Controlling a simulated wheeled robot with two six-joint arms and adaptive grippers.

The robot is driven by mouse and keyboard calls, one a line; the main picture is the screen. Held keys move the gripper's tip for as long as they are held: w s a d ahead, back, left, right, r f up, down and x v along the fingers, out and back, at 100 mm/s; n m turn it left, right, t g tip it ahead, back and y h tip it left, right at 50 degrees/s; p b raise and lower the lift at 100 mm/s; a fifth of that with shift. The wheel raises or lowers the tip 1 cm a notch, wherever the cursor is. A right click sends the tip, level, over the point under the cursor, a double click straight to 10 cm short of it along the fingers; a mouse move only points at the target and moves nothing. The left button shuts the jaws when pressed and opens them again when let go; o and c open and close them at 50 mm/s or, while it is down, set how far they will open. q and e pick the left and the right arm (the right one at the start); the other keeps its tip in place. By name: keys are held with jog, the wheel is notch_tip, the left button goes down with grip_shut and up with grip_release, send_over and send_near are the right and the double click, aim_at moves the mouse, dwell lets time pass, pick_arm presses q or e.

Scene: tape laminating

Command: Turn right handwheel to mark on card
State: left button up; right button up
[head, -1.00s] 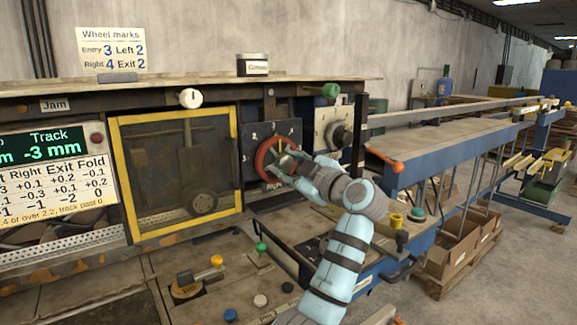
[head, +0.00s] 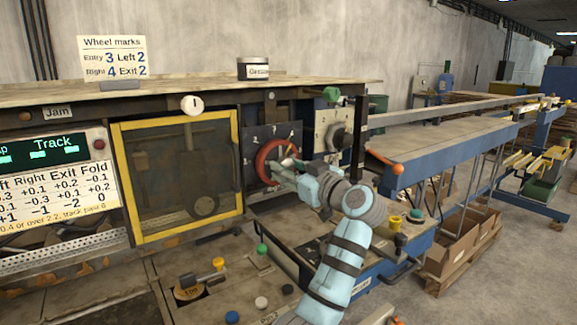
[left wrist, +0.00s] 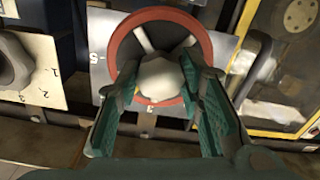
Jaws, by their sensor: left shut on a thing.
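The right handwheel (head: 262,160) has a red rim and sits on a dark numbered plate (head: 252,138) right of the yellow-framed guard. In the left wrist view the red wheel (left wrist: 118,50) shows pale spokes and a white knob (left wrist: 160,78) at its middle. My left gripper (head: 284,170) is at the wheel's front; in the left wrist view its green-padded fingers (left wrist: 163,88) are shut on the knob. A "3" and a "5" show on the plate there; the pointer is hard to make out. The card (head: 112,57) reads Entry 3, Left 2, Right 4, Exit 2. My right gripper is not in view.
A second wheel with a dark knob (head: 342,138) on a pale plate stands close to the right. The yellow-framed guard (head: 176,235) is at left. Below lies a bench with a brass knob (head: 188,288) and several coloured buttons. A readout (head: 52,147) is at far left.

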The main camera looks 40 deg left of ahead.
pick_arm(q)
jog(key=shift+m, duration=0.5)
jog(key=o, duration=1.2)
jog(key=shift+d, duration=0.1)
jog(key=v, duration=1.2)
